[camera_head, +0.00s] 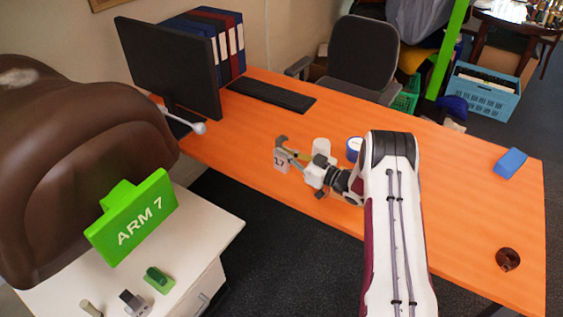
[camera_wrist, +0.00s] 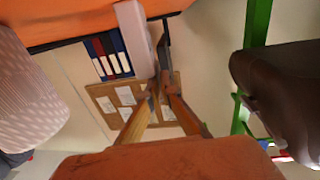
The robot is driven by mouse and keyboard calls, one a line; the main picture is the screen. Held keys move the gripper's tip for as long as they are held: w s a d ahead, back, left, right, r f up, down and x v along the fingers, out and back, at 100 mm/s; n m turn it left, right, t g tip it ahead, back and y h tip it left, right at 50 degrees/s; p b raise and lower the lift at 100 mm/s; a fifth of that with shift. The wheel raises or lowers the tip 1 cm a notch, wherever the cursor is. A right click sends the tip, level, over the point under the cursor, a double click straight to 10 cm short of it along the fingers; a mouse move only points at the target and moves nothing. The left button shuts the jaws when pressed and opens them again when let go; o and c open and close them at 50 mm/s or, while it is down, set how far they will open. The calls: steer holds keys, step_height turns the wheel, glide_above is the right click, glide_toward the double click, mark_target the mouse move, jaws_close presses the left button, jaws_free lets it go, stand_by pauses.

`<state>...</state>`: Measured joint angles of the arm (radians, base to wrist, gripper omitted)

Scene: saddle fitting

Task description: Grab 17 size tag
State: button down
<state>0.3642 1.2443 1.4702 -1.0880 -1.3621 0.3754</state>
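The size tag (camera_head: 281,161), a small pale grey piece marked 17, is upright above or on the orange table in the head view. My gripper (camera_head: 284,151) reaches it from the right, with a dark hooked finger at its upper edge. In the wrist view, my two fingers (camera_wrist: 158,88) converge close together. A pale bar (camera_wrist: 134,38) ends at their tips and may be the tag seen edge-on. I cannot tell whether the fingers grip the tag or only stand around it, nor whether its base touches the table.
A white cylinder (camera_head: 321,146) and a blue-and-white roll (camera_head: 354,146) stand close behind my gripper. The orange table (camera_head: 450,180) is clear to the right, up to a blue block (camera_head: 510,162). A brown saddle (camera_head: 80,180) and green ARM 7 sign (camera_head: 132,217) are at left.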

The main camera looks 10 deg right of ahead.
steer(key=shift+r, duration=0.1)
stand_by(0.3)
step_height(320, 180, up, 10)
stand_by(0.8)
